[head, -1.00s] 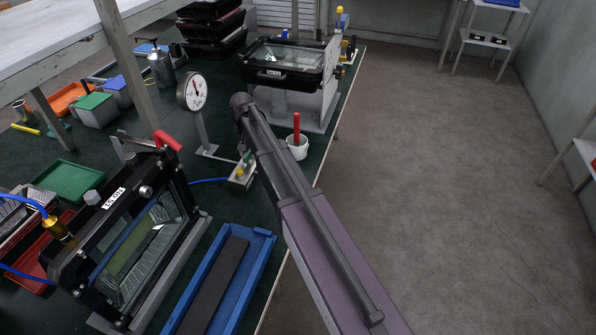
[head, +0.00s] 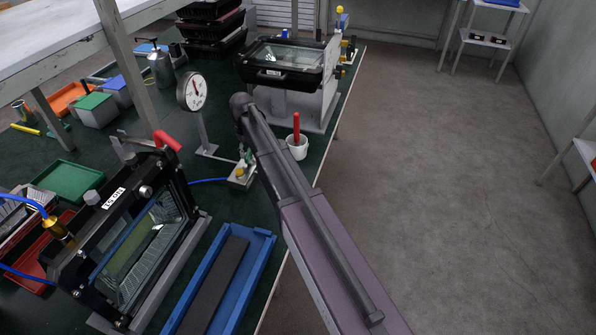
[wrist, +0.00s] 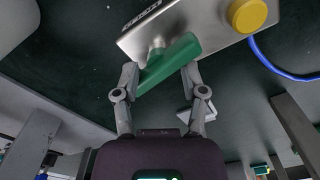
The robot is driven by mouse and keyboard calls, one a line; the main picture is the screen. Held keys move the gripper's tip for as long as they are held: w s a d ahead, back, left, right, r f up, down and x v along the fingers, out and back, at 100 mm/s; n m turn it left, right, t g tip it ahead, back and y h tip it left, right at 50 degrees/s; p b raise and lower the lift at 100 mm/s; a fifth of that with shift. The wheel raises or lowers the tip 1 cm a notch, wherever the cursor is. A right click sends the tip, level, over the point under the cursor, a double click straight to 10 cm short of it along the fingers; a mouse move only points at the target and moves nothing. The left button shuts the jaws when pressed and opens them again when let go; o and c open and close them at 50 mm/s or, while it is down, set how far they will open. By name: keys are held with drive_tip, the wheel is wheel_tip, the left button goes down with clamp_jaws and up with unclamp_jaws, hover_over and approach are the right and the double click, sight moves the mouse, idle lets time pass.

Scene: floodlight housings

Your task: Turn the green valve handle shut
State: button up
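The green valve handle (wrist: 168,62) lies diagonally across the space between my fingers in the wrist view. It joins a short stem on a grey metal block (wrist: 200,22) with a yellow round knob (wrist: 247,14). My gripper (wrist: 160,72) has its fingers spread, one on each side of the handle; the handle is skewed to them. Both fingertips look very near the handle or touching it; firm contact is unclear. In the head view the handle (head: 249,158) is small and partly hidden by my gripper (head: 244,148).
A dial gauge (head: 192,92) on a post stands left of the valve block. A white cup (head: 297,147) with a red stick is right of my arm. A floodlight housing (head: 110,198) and a blue tray (head: 262,238) are in front.

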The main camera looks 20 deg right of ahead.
drive_tip(key=n, duration=0.5)
drive_tip(key=shift+n, duration=0.3)
drive_tip(key=shift+r+n, duration=0.25)
drive_tip(key=shift+n, duration=0.05)
wheel_tip(320, 180, up, 14)
drive_tip(key=p, duration=1.4)
drive_tip(key=s+d+m, duration=0.3)
drive_tip(key=s, duration=0.5)
drive_tip(key=s+d+f+m+b, duration=0.1)
drive_tip(key=s+d+m, duration=0.3)
drive_tip(key=s, duration=0.5)
drive_tip(key=s+d+f+m, duration=0.1)
drive_tip(key=s+d+m, duration=0.2)
drive_tip(key=s, duration=0.6)
drive_tip(key=shift+s+d+m+b, duration=0.2)
drive_tip(key=shift+m+b, duration=0.1)
drive_tip(key=shift+m, duration=0.2)
drive_tip(key=shift+s, duration=0.1)
drive_tip(key=r+n+p, duration=0.1)
drive_tip(key=n, duration=0.1)
hover_over(249, 152)
drive_tip(key=shift+r, duration=0.15)
